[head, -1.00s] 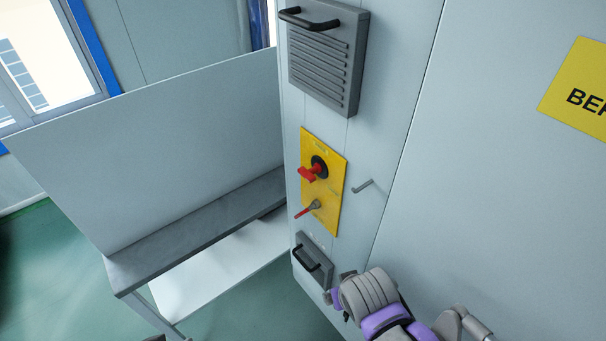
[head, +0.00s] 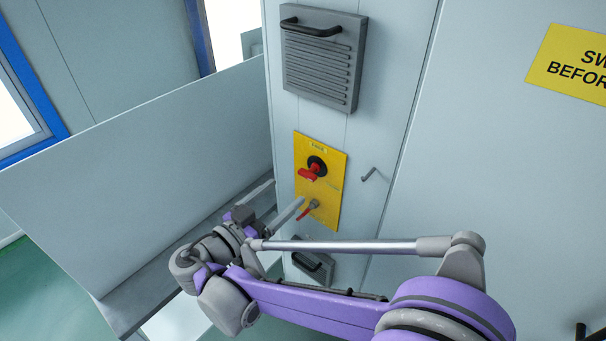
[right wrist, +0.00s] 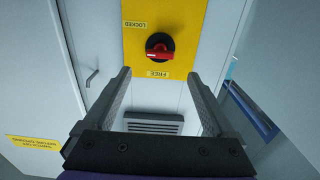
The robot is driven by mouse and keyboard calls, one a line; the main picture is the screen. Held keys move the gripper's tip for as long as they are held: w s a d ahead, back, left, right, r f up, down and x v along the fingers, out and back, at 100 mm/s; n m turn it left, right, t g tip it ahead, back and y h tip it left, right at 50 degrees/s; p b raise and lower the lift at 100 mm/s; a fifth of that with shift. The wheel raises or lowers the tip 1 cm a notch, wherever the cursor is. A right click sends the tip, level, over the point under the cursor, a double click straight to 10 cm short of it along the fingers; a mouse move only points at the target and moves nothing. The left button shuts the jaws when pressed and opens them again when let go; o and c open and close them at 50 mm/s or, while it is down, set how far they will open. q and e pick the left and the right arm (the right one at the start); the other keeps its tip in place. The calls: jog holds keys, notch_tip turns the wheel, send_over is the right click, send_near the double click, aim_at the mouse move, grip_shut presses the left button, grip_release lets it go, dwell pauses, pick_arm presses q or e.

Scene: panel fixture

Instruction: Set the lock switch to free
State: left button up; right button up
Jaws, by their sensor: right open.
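The lock switch is a red handle on a round black base (head: 316,164), mounted on a yellow plate (head: 335,195). In the right wrist view the switch (right wrist: 160,46) appears upside down, with the handle lying roughly crosswise between the FREE label (right wrist: 158,74) and the LOCKED label (right wrist: 134,24). My right gripper (head: 288,191) is open and empty, its fingers pointing toward the plate, left of and slightly below the switch in the head view. In the right wrist view its fingertips (right wrist: 161,73) are spread either side of the FREE label, apart from the handle. My left gripper is not in view.
A red-tipped lever (head: 308,209) sits below the switch on the same plate. A louvred cover with a black handle (head: 320,65) is above, and a smaller handled box (head: 312,262) below. A grey partition (head: 140,180) stands left.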

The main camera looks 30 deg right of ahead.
aim_at(305, 175)
jog(key=p+x, duration=0.1)
jog(key=x, duration=0.8)
jog(key=shift+w+d, duration=0.1)
jog(key=shift+d, duration=0.2)
jog(key=c, duration=1.4)
